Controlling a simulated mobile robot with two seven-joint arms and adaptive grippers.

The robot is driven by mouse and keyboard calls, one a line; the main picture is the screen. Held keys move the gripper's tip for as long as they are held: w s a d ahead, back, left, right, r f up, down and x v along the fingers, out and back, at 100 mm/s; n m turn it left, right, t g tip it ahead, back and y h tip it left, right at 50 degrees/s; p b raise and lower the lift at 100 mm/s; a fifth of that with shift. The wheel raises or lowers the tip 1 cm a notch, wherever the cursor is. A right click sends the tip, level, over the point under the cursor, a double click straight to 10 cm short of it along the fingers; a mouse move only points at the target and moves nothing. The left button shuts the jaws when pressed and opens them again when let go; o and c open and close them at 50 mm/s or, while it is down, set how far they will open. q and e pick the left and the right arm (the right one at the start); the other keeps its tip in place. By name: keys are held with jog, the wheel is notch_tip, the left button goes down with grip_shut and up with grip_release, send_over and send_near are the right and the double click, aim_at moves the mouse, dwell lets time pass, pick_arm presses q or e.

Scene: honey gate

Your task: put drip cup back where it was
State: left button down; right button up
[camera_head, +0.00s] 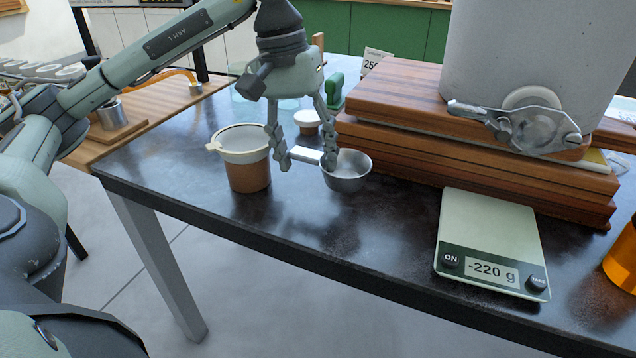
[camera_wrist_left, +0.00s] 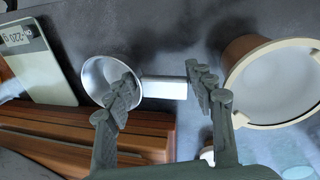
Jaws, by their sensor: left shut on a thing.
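The drip cup is a small silver metal cup (camera_head: 347,180) with a straight flat handle, beside the wooden block stack in the head view. It also shows in the left wrist view (camera_wrist_left: 97,82), open side up. My left gripper (camera_head: 305,158) reaches down over it from above. Its two fingers are at the two ends of the handle, one by the cup wall and one by the free end, and it is shut on the drip cup. The cup is at or just above the dark tabletop; I cannot tell if it touches. My right gripper is not in view.
A brown tub with a cream rim (camera_head: 247,165) stands close to the left of the gripper. Stacked wooden boards (camera_head: 400,148) carry a large grey tank (camera_head: 530,60) with a metal gate valve. A scale (camera_head: 490,225) reads -220 g.

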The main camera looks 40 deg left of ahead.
pick_arm(q)
jog(key=shift+f, duration=2.5)
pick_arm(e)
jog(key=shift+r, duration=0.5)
pick_arm(q)
jog(key=shift+f, duration=0.1)
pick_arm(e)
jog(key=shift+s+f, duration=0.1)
pick_arm(q)
jog(key=c, duration=0.6)
grip_release()
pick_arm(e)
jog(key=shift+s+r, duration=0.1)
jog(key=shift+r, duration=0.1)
pick_arm(q)
jog(key=r, duration=0.3)
jog(key=a+r, duration=0.1)
jog(key=r, duration=0.3)
jog(key=r+p, duration=0.1)
jog(key=r, duration=0.3)
jog(key=shift+s+a, duration=0.2)
jog(key=shift+a, duration=0.1)
jog(key=shift+a+r, duration=0.15)
jog(key=shift+r, duration=0.35)
jog(key=shift+s, duration=0.1)
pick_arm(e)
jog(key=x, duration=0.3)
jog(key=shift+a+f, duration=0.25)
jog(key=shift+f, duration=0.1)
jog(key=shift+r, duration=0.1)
